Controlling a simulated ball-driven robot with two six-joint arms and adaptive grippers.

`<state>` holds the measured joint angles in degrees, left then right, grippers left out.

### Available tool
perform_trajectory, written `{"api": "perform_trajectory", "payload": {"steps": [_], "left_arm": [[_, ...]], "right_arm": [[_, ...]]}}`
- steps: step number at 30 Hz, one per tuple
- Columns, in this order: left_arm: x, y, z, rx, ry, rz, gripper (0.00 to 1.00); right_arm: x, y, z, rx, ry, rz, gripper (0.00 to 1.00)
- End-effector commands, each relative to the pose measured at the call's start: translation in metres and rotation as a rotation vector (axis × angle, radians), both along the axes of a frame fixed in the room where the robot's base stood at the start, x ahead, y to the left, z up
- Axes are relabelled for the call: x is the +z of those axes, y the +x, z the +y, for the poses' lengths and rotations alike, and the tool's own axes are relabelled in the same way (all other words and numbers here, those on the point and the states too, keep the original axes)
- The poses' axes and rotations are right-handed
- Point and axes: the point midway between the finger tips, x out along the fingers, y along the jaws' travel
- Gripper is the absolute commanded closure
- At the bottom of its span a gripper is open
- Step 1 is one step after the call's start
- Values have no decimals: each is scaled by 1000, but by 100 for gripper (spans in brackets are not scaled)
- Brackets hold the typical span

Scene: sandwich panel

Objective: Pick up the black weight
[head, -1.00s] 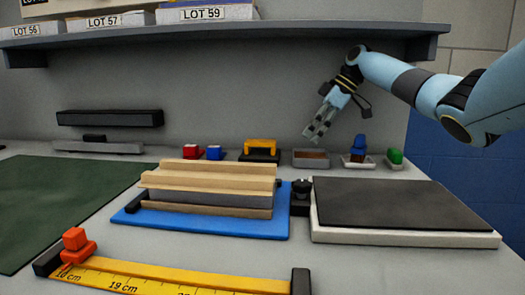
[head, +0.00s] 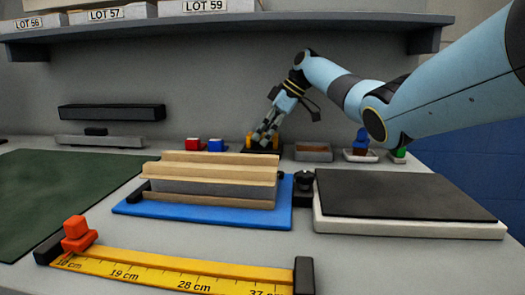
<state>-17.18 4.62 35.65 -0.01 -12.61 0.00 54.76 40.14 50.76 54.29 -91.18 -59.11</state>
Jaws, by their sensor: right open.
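A black block with a yellow arched handle (head: 249,139) stands on the back of the bench, below the shelf; it looks like the black weight. My right gripper (head: 264,138) is open, reaching down from the upper right, its fingers overlapping the handle in the picture. The fingers hide part of the handle and block. I cannot tell whether they touch it. A small black knobbed piece (head: 304,185) stands between the blue mat and the dark-topped slab. My left gripper is not in view.
A stack of wooden strips and a grey panel (head: 215,180) lies on a blue mat (head: 135,208). A dark-topped white slab (head: 400,195) is at right. Small red (head: 193,144) and blue (head: 216,145) blocks and a tray (head: 313,152) flank the weight. A yellow ruler (head: 180,271) lies in front.

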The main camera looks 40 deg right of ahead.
Motion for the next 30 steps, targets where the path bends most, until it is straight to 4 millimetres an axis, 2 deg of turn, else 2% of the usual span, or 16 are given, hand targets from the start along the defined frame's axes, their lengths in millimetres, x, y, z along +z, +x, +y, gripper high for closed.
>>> {"api": "perform_trajectory", "payload": {"steps": [2,8,11,24,30], "left_arm": [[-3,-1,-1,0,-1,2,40],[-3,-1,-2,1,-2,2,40],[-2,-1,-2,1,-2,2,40],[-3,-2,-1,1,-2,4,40],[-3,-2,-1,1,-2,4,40]], "right_arm": [[-9,4,3,1,0,1,31],[-10,5,4,0,-2,0,31],[-10,5,4,0,-2,0,41],[-10,4,3,0,-1,1,99],[-7,6,3,0,-2,-7,100]]}}
